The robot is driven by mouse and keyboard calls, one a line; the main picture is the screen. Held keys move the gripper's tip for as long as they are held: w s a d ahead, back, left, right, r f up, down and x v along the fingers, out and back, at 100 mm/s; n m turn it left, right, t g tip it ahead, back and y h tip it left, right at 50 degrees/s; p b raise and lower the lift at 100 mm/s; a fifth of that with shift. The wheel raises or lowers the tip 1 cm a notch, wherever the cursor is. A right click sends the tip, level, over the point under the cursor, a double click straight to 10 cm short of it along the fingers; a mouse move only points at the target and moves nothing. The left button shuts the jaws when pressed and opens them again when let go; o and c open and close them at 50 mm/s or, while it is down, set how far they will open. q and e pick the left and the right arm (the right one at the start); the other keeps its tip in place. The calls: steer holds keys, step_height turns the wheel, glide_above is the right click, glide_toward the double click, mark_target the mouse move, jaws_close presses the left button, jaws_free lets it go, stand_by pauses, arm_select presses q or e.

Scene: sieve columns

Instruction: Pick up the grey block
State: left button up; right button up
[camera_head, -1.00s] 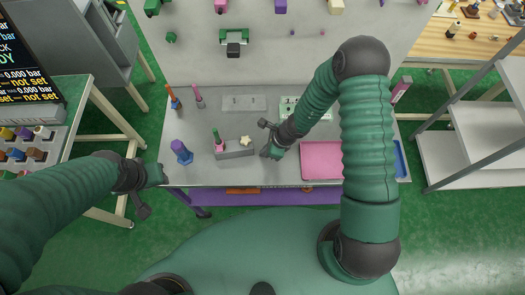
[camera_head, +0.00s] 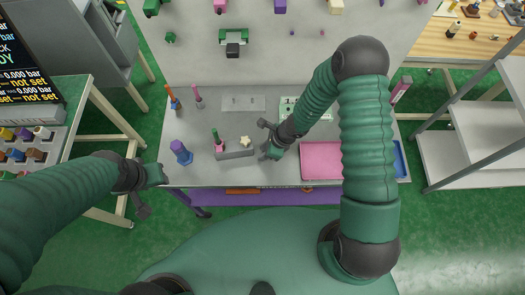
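A long grey block (camera_head: 236,155) lies near the front of the grey table, left of its middle. A pink piece with a green top (camera_head: 218,143) and a cream star-shaped piece (camera_head: 246,141) show at it; I cannot tell how they are seated. My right gripper (camera_head: 264,140) is open at the block's right end, fingers pointing left, with nothing seen between them. Whether it touches the block I cannot tell. My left gripper (camera_head: 152,193) is open and empty, off the table's front left corner.
A pink tray (camera_head: 321,161) lies to the right. A flat grey plate (camera_head: 243,103) and a pale green plate (camera_head: 290,106) lie behind.

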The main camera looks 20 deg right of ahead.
steer(key=o, duration=0.9)
steer(key=shift+a, duration=0.35)
steer(key=shift+d, duration=0.1)
